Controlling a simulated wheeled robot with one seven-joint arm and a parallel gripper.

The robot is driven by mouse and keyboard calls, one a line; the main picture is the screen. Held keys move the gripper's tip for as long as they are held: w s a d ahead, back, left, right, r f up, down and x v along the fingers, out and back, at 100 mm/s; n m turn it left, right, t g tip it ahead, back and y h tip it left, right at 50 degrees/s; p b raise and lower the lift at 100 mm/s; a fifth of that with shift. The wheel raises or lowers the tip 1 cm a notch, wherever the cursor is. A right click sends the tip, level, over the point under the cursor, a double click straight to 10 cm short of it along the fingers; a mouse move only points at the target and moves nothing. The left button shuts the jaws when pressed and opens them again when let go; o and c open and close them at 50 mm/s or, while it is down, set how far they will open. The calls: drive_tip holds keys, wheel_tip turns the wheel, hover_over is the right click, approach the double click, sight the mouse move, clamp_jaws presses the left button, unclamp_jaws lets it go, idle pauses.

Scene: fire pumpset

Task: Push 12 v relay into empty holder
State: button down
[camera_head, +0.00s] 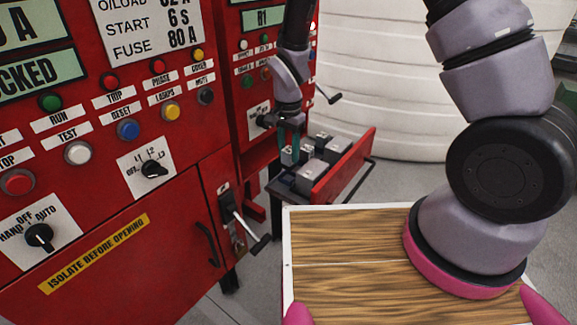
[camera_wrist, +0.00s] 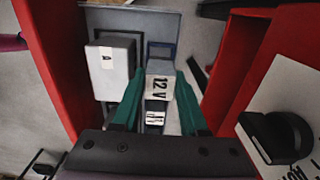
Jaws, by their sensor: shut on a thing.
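The 12 V relay (camera_wrist: 160,89) is a small light block with a "12 V" label, seen in the wrist view between the two green fingers of my gripper (camera_wrist: 160,77). My gripper is shut on it. In the head view my gripper (camera_head: 290,150) points down into the open red drawer, at its left end, with the pale relay (camera_head: 287,157) at its tips. A grey holder strip (camera_wrist: 162,50) lies just beyond the relay in the wrist view. I cannot tell whether the relay sits in a holder, as the fingers and relay hide its underside.
A larger grey-white block (camera_wrist: 112,72) stands close left of my gripper. The drawer's red front (camera_head: 345,167) stands right of the blocks. Red cabinet panels (camera_head: 120,215) with knobs and a lever (camera_head: 232,212) are at left. A wooden-topped tray (camera_head: 350,265) is in front.

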sight(289, 163)
wheel_tip(289, 163, down, 5)
drive_tip(key=shift+r, duration=0.2)
drive_tip(key=shift+c, duration=2.2)
unclamp_jaws()
drive_tip(key=shift+r, duration=0.1)
wheel_tip(289, 163, up, 12)
